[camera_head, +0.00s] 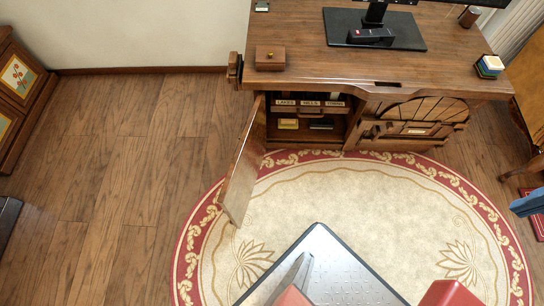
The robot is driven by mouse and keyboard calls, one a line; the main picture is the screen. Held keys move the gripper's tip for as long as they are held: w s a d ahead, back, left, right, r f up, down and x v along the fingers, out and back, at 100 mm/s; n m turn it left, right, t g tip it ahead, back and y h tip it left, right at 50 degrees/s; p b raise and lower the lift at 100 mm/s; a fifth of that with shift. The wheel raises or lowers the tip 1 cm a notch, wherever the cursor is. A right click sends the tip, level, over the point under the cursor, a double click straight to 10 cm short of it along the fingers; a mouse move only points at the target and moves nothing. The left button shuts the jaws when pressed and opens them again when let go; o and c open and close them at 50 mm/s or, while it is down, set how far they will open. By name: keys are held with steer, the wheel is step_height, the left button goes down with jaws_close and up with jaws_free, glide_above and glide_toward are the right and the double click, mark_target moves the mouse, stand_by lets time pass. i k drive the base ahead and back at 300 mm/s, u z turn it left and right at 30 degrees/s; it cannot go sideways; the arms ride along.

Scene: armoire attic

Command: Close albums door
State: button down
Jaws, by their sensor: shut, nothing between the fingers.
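A wooden cabinet door (241,172) stands wide open at the left of the desk's lower cabinet (354,130). It swings out toward me over the rug, hinged at its left side. The open compartment (305,128) shows a row of labels, LAKES, HILLS and TOWNS, with small boxes on a shelf below. A second door (415,126) with a fan pattern is at the right and looks shut. Its label is too small to read. My gripper (298,268) is at the bottom of the view, shut and empty, to the right of the open door and apart from it.
Bare floor (120,170) lies left of the door. A blue thing (527,202) is at the right edge.

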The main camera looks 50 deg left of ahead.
mark_target(248, 154)
steer(key=z, duration=1.6)
steer(key=k, duration=2)
steer(key=u, duration=1.3)
steer(key=k, duration=0.35)
steer(key=u, duration=0.6)
